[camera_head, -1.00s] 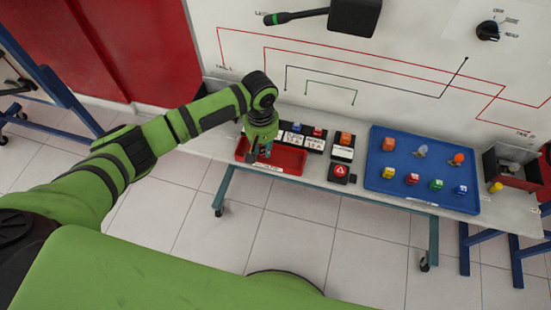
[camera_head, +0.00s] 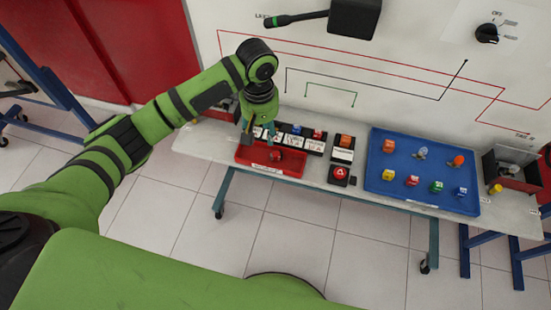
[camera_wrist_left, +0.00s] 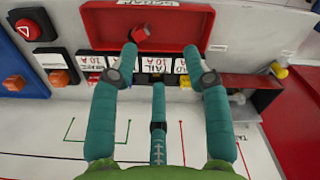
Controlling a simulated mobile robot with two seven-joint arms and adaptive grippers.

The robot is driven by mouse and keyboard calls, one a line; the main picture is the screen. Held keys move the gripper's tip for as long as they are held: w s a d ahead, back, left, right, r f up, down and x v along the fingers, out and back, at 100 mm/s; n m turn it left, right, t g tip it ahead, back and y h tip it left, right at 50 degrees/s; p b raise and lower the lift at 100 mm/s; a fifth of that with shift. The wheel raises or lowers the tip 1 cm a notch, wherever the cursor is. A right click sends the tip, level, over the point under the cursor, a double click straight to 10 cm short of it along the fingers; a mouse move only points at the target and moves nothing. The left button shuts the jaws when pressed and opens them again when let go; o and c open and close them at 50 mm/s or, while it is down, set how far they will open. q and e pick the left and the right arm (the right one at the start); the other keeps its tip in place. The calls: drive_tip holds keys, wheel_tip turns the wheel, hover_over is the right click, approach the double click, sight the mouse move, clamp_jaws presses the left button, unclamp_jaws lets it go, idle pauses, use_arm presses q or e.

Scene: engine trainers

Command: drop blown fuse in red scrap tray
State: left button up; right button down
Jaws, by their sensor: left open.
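The red scrap tray (camera_head: 252,159) sits at the front edge of the bench, below a row of labelled fuse holders. A small red fuse (camera_head: 275,155) is in the tray; the wrist view shows it (camera_wrist_left: 140,33) near the tray's edge, by the tip of one finger. My left gripper (camera_head: 259,135) is over the back part of the tray with its fingers spread. In the wrist view my left gripper (camera_wrist_left: 160,55) has nothing between its fingers. Whether a finger touches the fuse, I cannot tell. My right gripper is not in view.
A blue tray (camera_head: 375,172) with several coloured fuses and bulbs is to the right. A red triangle button (camera_head: 339,173) and an orange part (camera_head: 346,140) stand between the trays. A dark box (camera_head: 513,170) is at the far right. The wall panel rises behind the bench.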

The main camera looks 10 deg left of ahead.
use_arm(q)
wheel_tip(320, 180, up, 4)
drive_tip(key=shift+f, duration=0.1)
drive_tip(key=shift+d+f, duration=0.1)
idle(0.4)
